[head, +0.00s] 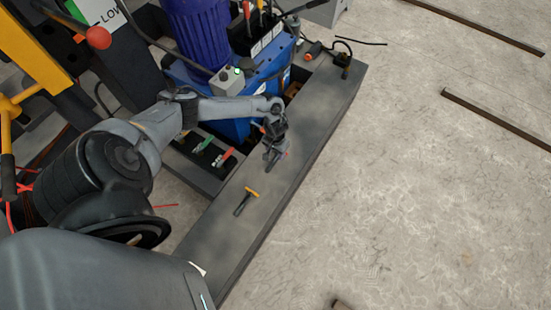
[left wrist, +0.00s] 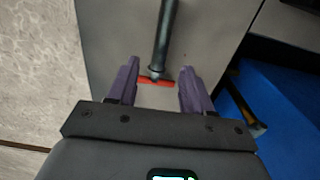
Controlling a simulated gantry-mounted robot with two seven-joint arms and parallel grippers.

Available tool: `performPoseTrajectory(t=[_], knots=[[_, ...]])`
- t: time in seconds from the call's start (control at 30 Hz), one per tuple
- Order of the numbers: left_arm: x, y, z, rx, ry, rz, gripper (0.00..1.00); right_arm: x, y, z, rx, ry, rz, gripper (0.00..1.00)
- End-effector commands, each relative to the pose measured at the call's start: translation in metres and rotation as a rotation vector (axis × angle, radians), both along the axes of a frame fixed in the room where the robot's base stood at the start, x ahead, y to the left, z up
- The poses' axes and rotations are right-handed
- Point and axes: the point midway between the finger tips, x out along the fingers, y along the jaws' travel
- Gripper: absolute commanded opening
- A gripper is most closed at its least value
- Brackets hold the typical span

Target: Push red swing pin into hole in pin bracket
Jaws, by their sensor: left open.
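In the left wrist view, a dark pin shaft with a red crosspiece (left wrist: 156,82) at its near end lies between the two purple fingers of my left gripper (left wrist: 157,88). The fingers are open, with a gap on each side of it. My right gripper is not in view.
A blue machine (head: 262,85) with a grey control box (head: 226,80) stands behind. Open concrete floor (head: 420,190) is at right.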

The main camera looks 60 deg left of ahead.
Motion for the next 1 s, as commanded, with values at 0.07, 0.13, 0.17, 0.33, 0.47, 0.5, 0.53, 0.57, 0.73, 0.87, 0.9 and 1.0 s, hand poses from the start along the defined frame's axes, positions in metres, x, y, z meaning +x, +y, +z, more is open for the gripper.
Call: performPoseTrajectory(t=[0.07, 0.13, 0.17, 0.33, 0.47, 0.5, 0.53, 0.57, 0.73, 0.87, 0.9, 1.0], knots=[[-0.001, 0.000, -0.011, 0.000, 0.000, -0.001, 0.50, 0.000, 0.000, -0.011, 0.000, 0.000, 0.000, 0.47], [-0.001, -0.001, -0.019, 0.000, 0.000, -0.001, 0.50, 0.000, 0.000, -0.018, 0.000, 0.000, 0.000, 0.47], [-0.001, -0.001, -0.022, 0.000, 0.000, -0.001, 0.50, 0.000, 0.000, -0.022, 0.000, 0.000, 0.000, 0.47], [-0.002, -0.002, -0.041, -0.001, 0.000, 0.001, 0.50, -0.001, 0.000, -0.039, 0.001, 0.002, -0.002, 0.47], [-0.002, -0.002, -0.047, -0.001, 0.000, 0.000, 0.50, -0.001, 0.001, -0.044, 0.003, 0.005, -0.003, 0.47], [-0.002, -0.002, -0.047, -0.001, 0.000, 0.000, 0.50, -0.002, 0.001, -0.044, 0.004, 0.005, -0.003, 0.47], [-0.002, -0.002, -0.047, -0.001, 0.000, 0.000, 0.50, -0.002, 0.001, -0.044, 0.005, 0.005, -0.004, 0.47], [-0.002, -0.002, -0.047, -0.001, 0.000, 0.000, 0.50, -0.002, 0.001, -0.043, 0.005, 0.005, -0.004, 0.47], [-0.002, -0.002, -0.046, 0.000, 0.000, 0.000, 0.46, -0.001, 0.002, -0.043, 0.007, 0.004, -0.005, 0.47], [-0.002, -0.002, -0.046, 0.000, 0.000, 0.000, 0.26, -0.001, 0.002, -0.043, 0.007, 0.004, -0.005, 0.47], [-0.002, -0.002, -0.046, 0.000, 0.000, 0.000, 0.20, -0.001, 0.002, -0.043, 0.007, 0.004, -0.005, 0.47], [-0.002, -0.002, -0.046, 0.000, 0.000, 0.000, 0.04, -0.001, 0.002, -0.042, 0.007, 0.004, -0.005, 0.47]])
